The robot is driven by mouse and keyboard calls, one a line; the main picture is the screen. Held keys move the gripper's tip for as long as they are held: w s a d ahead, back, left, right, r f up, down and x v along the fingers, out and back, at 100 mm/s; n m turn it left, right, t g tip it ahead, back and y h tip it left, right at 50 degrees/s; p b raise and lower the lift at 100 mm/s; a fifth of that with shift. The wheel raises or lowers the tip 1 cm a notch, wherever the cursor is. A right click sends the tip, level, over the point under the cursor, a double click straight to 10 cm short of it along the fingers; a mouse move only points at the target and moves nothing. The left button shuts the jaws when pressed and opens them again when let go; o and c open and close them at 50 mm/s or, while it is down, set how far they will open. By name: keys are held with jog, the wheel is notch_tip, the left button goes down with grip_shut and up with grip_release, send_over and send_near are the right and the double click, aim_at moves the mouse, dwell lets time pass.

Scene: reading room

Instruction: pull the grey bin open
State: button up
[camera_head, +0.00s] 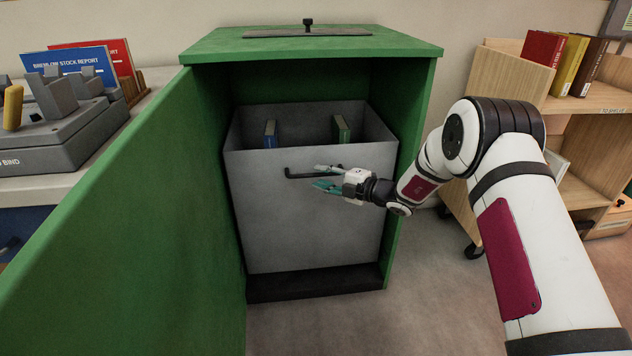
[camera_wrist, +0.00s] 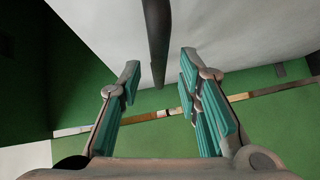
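The grey bin (camera_head: 265,215) stands inside the green cabinet, whose door (camera_head: 120,200) is swung open to the left. A dark bar handle (camera_head: 298,175) is on the upper front of the bin. My gripper (camera_head: 320,178) is in front of the bin at the handle's right part, fingers pointing left. In the wrist view the gripper (camera_wrist: 160,76) is open, with teal finger pads spread apart. The dark handle (camera_wrist: 157,42) runs down between the fingertips there, with visible gaps on both sides. The bin (camera_wrist: 220,30) fills the top of that view.
Two books, one blue (camera_head: 269,134) and one green (camera_head: 341,130), stand in the bin. The green cabinet (camera_head: 412,75) has side walls close around it. A counter (camera_head: 60,180) with a binding machine is left; a wooden book cart (camera_head: 510,85) is right. The floor in front (camera_head: 350,320) is clear.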

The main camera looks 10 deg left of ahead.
jog(key=shift+b+x, duration=0.4)
jog(key=shift+x, duration=1.05)
grip_shut()
